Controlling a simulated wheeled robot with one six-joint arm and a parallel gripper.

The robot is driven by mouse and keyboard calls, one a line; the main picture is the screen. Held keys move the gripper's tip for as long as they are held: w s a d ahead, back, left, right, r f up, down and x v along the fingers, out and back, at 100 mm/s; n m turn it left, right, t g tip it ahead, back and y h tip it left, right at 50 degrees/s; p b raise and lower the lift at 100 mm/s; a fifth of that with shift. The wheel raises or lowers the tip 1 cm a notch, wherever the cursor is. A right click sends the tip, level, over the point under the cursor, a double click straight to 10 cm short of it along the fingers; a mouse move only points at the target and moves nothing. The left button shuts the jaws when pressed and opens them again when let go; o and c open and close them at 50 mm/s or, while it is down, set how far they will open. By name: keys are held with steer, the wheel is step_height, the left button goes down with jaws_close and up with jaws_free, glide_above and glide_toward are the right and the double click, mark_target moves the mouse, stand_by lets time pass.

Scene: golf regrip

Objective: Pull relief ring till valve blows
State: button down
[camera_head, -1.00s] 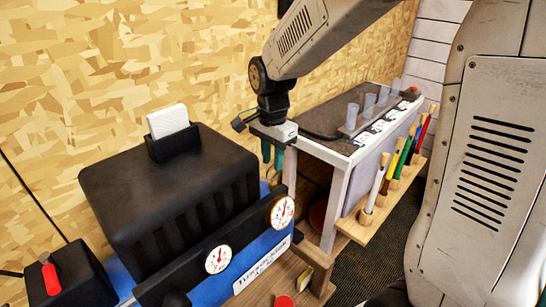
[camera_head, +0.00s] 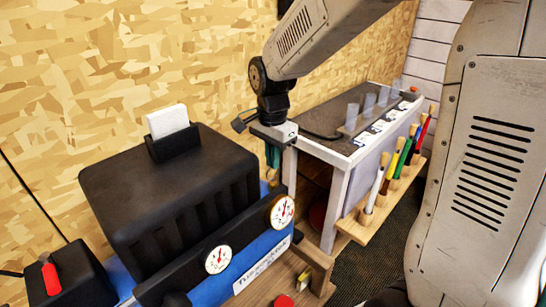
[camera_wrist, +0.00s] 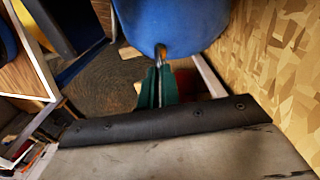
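The compressor has a black body (camera_head: 160,190) and a blue tank (camera_head: 262,262) with two white gauges, one at the front (camera_head: 217,259) and one near the right end (camera_head: 282,212). My gripper (camera_head: 272,163) points down just behind the right-hand gauge. In the wrist view, my teal fingers (camera_wrist: 157,88) are close together around a thin metal piece, the relief ring (camera_wrist: 160,62), below the metal fitting (camera_wrist: 161,50) on the blue tank end (camera_wrist: 170,22). The fingers hide most of the ring, and the black panel hides it in the head view.
A workbench (camera_head: 350,115) with grey cylinders stands right of my gripper. A wooden rack (camera_head: 385,208) with several coloured grips runs along its side. A black box with a red switch (camera_head: 50,278) is at lower left. The chipboard wall (camera_head: 180,60) is close behind.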

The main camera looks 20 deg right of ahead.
stand_by(0.8)
steer(key=shift+r, duration=0.75)
steer(key=c, duration=1.6)
jaws_free()
step_height(320, 180, up, 8)
steer(key=shift+f, duration=0.15)
